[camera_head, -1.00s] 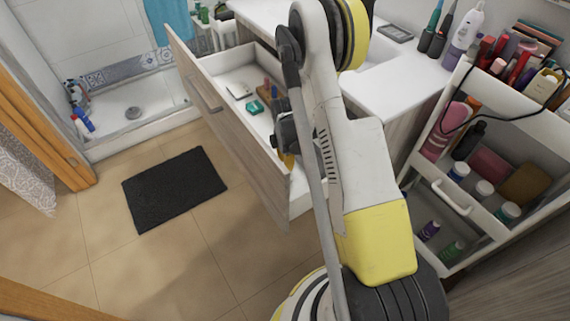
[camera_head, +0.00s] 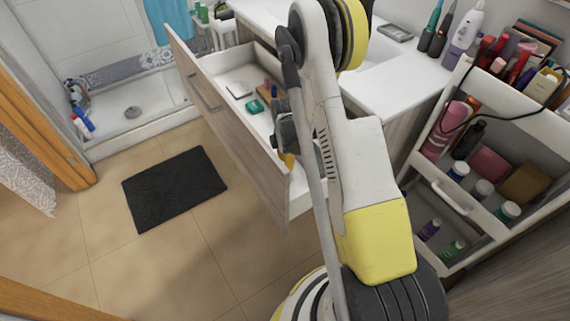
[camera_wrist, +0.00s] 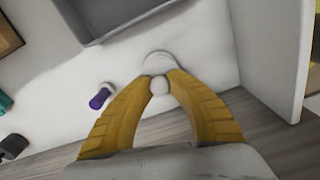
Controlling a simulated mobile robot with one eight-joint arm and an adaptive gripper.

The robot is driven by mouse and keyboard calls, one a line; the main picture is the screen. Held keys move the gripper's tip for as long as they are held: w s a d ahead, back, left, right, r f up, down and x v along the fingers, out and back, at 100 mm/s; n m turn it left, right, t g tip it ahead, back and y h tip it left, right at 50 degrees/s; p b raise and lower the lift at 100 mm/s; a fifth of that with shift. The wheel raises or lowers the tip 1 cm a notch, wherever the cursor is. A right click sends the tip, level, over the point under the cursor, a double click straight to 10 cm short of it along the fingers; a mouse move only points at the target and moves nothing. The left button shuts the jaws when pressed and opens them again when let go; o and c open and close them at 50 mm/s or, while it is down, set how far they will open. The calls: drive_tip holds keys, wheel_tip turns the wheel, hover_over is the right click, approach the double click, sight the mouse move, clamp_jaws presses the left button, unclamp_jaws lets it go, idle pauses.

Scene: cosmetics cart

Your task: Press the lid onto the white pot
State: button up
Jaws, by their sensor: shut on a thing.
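In the wrist view the two yellow fingers of my gripper (camera_wrist: 160,78) are closed in on a small pale rounded piece, the lid (camera_wrist: 159,87), held between the fingertips. Just beyond the tips is a round white shape, the white pot (camera_wrist: 158,60), on the white drawer floor. The fingertips hide part of it, and I cannot tell whether lid and pot touch or are lined up. In the head view my gripper (camera_head: 287,158) is inside the open drawer, mostly hidden by my arm; pot and lid do not show there.
The open drawer (camera_head: 236,148) has walls close around my gripper. A teal item (camera_head: 255,107) is farther back in the drawer. A cosmetics cart (camera_head: 478,222) stands at the right.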

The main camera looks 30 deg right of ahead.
idle(0.3)
drive_tip(key=o, duration=1.3)
drive_tip(key=shift+o, duration=0.2)
drive_tip(key=shift+r+p, duration=1.8)
drive_tip(key=shift+r, duration=1.7)
drive_tip(key=shift+c, duration=0.5)
clamp_jaws()
